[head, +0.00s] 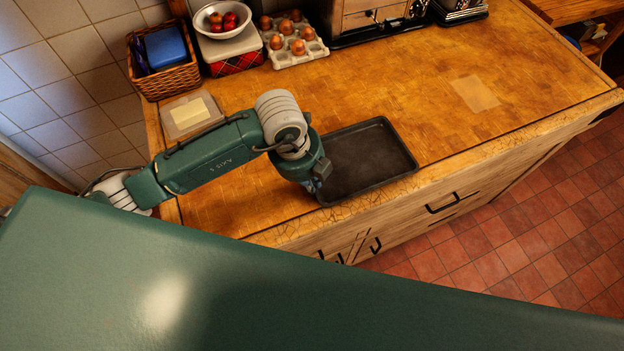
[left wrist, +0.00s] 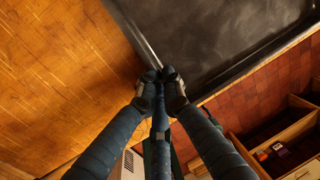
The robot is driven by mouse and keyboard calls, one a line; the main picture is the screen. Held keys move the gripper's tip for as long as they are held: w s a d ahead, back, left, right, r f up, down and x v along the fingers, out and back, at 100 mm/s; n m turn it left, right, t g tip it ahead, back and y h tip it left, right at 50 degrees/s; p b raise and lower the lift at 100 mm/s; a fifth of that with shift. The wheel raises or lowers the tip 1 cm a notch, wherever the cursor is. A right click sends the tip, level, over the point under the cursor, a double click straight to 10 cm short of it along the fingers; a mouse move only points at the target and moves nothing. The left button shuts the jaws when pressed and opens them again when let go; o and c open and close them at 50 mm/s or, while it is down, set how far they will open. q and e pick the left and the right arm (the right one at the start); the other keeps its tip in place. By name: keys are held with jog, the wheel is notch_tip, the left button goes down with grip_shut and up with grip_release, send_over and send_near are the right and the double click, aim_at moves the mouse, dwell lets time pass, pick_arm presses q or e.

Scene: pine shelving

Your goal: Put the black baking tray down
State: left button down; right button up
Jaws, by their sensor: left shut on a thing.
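The black baking tray (head: 368,158) is a flat dark rectangle with a raised rim, roughly level at the counter's front edge. In the left wrist view the tray (left wrist: 215,38) fills the upper right. My left gripper (head: 318,180) is at the tray's left end. In the left wrist view my left gripper (left wrist: 160,88) is shut on the tray's rim near a corner. I cannot tell whether the tray's underside touches the wooden counter (head: 430,95). My right gripper is not in view.
A butter dish (head: 190,115), a wicker basket (head: 162,65), a scale with a fruit bowl (head: 222,20) and an egg carton (head: 293,42) stand along the back left. The counter right of the tray is mostly clear. Red floor tiles (head: 530,235) lie beyond its front edge.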

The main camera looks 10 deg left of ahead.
pick_arm(q)
jog(key=shift+f, duration=0.15)
jog(key=c, duration=1.9)
grip_release()
jog(key=shift+r, duration=0.3)
jog(key=b+v, duration=0.3)
jog(key=v, duration=0.8)
jog(key=shift+s+r, duration=0.15)
jog(key=shift+r, duration=0.1)
